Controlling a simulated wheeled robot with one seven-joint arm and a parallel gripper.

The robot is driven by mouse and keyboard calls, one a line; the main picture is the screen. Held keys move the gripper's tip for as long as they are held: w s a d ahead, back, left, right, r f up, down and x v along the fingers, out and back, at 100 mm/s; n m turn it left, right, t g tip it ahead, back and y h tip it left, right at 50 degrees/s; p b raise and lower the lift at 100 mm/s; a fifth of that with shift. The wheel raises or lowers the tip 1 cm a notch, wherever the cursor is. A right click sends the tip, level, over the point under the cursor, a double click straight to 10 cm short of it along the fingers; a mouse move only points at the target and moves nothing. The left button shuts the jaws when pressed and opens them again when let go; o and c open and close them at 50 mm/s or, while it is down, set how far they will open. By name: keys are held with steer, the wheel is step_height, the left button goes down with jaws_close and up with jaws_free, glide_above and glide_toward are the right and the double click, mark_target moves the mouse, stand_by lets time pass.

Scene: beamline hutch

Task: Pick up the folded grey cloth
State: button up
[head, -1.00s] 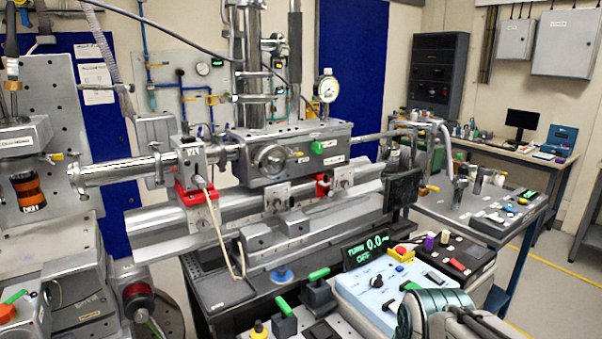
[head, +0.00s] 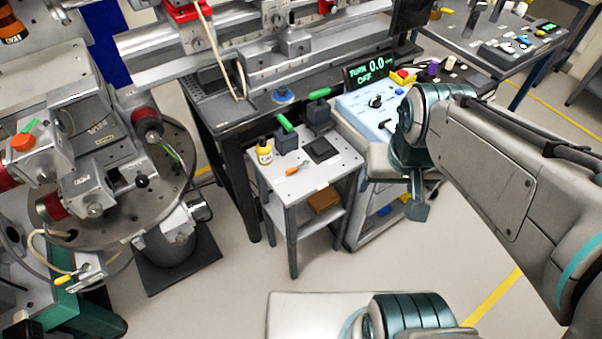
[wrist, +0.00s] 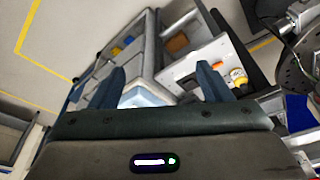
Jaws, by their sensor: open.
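A flat dark grey square (head: 321,149), which looks like the folded cloth, lies on the small light-grey side table (head: 318,180), near its right side. My gripper (head: 418,208) hangs to the right of the side table, in front of the blue-topped cart, apart from the square. In the wrist view my gripper (wrist: 162,80) shows its two fingers wide apart with nothing between them. The side table (wrist: 207,58) shows beyond the fingers there.
Beside the square stand two dark blocks with green handles (head: 286,138), a yellow bottle (head: 264,152) and an orange-handled screwdriver (head: 296,168). A brown block (head: 324,199) lies on the lower shelf. The control cart (head: 372,110) stands close right. Floor is clear in front.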

steer(key=shift+o, duration=0.3)
steer(key=n+t+y+b, duration=0.1)
steer(key=n+y+b, duration=0.4)
steer(key=b, duration=2.9)
glide_above(304, 221)
steer(key=s+d, duration=0.1)
steer(key=s, duration=0.1)
steer(key=f, duration=1.7)
steer(key=f+n+h, duration=0.1)
steer(key=f, duration=1.6)
steer(key=f+n+h, duration=0.1)
steer(key=f, duration=1.7)
steer(key=shift+s+d, duration=0.15)
steer(key=shift+d, duration=0.05)
steer(key=shift+h, duration=0.3)
steer(key=b+x, duration=0.2)
steer(key=x, duration=0.3)
steer(key=shift+f, duration=0.1)
steer(key=c, duration=0.8)
steer(key=shift+r, duration=0.3)
